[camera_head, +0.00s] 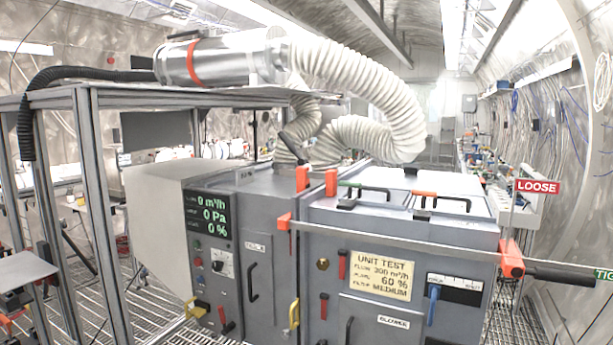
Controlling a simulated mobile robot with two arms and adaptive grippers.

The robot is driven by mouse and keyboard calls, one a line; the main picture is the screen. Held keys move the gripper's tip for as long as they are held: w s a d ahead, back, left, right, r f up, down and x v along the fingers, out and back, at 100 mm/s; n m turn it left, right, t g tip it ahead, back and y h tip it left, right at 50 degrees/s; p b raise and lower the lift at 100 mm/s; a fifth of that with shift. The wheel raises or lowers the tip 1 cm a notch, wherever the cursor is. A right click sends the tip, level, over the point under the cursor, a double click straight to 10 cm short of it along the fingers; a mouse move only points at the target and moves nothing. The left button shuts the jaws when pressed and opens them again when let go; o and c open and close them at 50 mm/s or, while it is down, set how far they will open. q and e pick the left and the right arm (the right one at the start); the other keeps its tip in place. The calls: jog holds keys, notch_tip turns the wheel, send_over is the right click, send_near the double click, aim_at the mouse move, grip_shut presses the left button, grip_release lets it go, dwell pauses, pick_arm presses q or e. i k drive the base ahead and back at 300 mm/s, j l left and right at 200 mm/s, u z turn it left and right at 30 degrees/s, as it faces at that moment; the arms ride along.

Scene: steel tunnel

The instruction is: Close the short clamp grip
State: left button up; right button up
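A grey test unit (400,215) stands in the middle, with several orange and black clamp parts. A long bar (400,243) crosses its front between an orange end block (284,221) and an orange clamp head (511,259). A black grip (560,276) sticks out to the right from that head, between a red LOOSE sign (537,186) and a green sign (604,274) cut off by the picture edge. Two small upright orange clamp pieces (302,179) (331,183) sit at the top seam. I cannot tell which part is the short clamp grip. Neither gripper is in view.
A metal frame table (88,98) at left carries a silver cylinder (222,60). A white ribbed hose (372,82) curves down behind the unit. A control panel (212,265) shows zero readings. Grated floor shows below; a cluttered bench (485,165) stands at right.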

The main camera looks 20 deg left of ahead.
aim_at(288, 142)
jog(key=j, duration=0.5)
jog(key=k+j, duration=0.15)
jog(key=j, duration=0.3)
jog(key=j+z, duration=0.1)
jog(key=j, duration=0.4)
jog(key=k+j, duration=0.15)
jog(key=j, duration=0.35)
jog(key=k+j, duration=0.1)
jog(key=j, duration=0.35)
